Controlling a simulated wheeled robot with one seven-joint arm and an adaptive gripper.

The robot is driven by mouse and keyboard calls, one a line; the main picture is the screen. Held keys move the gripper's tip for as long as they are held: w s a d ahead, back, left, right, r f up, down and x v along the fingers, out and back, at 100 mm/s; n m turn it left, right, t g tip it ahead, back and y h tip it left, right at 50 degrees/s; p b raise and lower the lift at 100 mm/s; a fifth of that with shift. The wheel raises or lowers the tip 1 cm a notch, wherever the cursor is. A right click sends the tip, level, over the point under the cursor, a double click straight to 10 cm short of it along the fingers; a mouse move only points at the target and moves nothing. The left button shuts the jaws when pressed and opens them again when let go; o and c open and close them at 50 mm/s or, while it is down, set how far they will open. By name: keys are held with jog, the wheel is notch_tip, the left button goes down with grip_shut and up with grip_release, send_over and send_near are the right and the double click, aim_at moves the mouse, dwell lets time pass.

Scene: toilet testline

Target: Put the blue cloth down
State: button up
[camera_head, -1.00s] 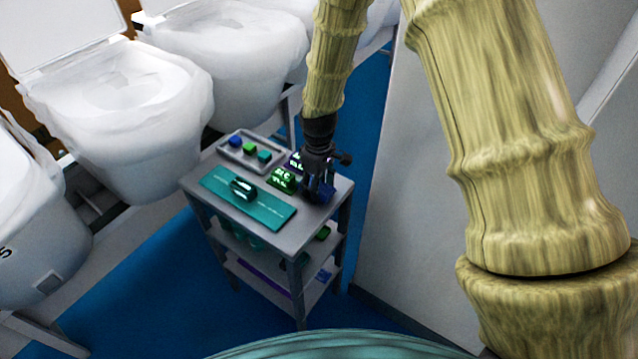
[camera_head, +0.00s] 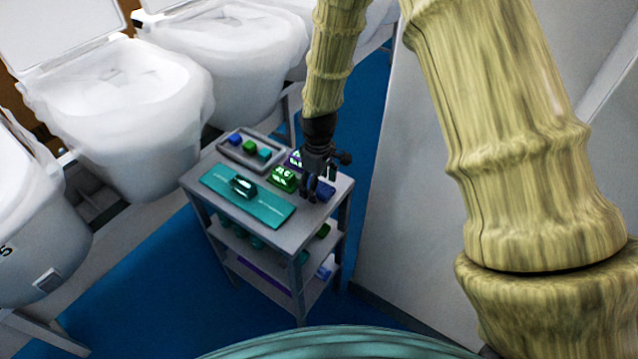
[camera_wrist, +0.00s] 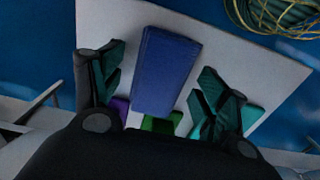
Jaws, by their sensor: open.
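The blue cloth (camera_wrist: 165,72) is a folded blue block lying on the grey cart top (camera_wrist: 225,25) in the wrist view. In the head view the blue cloth (camera_head: 324,190) sits near the cart's right corner, partly behind my gripper. My gripper (camera_head: 316,190) is above the cart's right side. In the wrist view my gripper (camera_wrist: 155,100) has its fingers spread wide, one on each side of the cloth, with visible gaps. It is open and holds nothing.
A teal mat (camera_head: 265,210) with a dark shiny object (camera_head: 243,186) lies at the cart's front. A grey tray (camera_head: 232,150) with small coloured blocks stands at the back. A green item (camera_head: 283,179) is left of my gripper. White toilets (camera_head: 125,110) line the left; a wall panel (camera_head: 400,230) stands right.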

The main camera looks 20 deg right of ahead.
notch_tip(320, 180, up, 12)
jog(key=b, duration=0.2)
dwell(0.5)
dwell(0.4)
